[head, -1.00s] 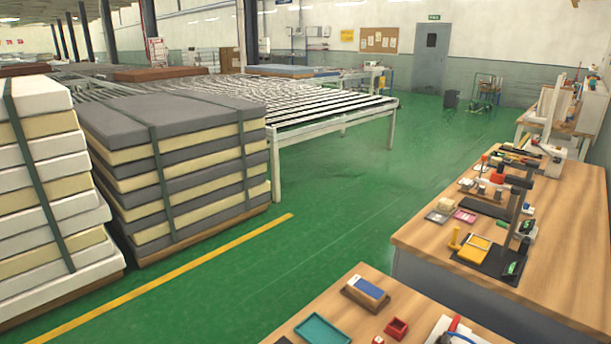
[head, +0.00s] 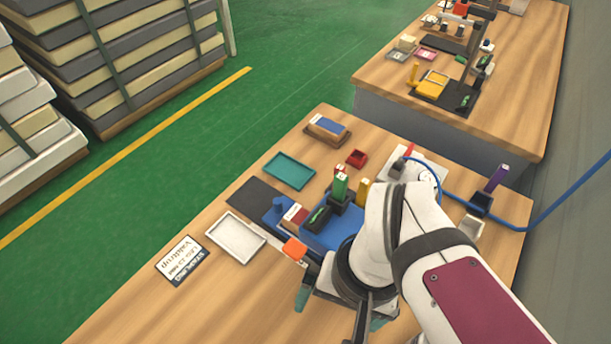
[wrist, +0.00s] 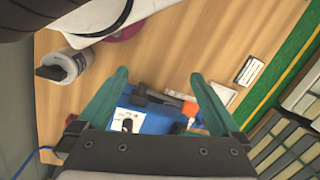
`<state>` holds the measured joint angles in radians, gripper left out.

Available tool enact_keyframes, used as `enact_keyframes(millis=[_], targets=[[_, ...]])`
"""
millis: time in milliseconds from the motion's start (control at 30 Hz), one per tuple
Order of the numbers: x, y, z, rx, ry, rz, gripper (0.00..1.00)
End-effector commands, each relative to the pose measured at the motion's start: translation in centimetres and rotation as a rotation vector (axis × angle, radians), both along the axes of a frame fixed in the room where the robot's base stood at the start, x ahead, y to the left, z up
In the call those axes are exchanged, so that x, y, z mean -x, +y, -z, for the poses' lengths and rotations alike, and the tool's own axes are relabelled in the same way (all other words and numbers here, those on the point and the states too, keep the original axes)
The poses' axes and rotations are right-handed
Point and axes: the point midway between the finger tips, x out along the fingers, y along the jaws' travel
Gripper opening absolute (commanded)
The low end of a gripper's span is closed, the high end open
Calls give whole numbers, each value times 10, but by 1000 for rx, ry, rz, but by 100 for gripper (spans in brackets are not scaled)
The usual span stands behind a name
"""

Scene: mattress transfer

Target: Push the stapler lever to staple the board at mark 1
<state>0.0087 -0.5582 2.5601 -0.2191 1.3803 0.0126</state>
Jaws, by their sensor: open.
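My gripper (head: 340,310) is partly hidden behind my arm in the head view. In the wrist view my gripper (wrist: 158,78) has its two teal fingers spread wide with nothing between the tips. It is over the near part of the bench, by a blue base (head: 325,234). The blue base (wrist: 160,118) shows between the fingers in the wrist view, with a white marked piece (wrist: 125,125) on it. An orange-tipped part (head: 295,248) sits at the base's near left edge. I cannot tell for sure which part is the stapler lever or the board; my arm hides some.
A white tray (head: 236,238), a printed card (head: 182,262) and a teal tray (head: 290,171) lie left of and behind the base. Upright green (head: 340,184) and yellow (head: 362,192) pieces stand close by. A blue hose (head: 560,205) runs right. Bare wood is at front left.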

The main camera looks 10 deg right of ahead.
Motion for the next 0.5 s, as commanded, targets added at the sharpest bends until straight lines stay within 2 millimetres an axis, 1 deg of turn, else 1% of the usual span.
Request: enact_keyframes(millis=[67, 133, 167, 233, 267, 300, 367, 400, 467, 500], targets=[[0, 0, 0, 0, 0, 0, 100], [-2, 0, -1, 2, -1, 4, 89], [-8, 0, -5, 6, -2, 13, 84], [-33, 2, -18, 22, -8, 64, 71], [-48, 3, -25, 33, -12, 92, 66], [-68, 6, -34, 44, -20, 136, 59], [-96, 12, -45, 59, -32, 195, 48], [-111, 16, -50, 65, -40, 231, 41], [-128, 21, -56, 72, -50, 272, 30], [-136, 23, -58, 74, -54, 291, 23]])
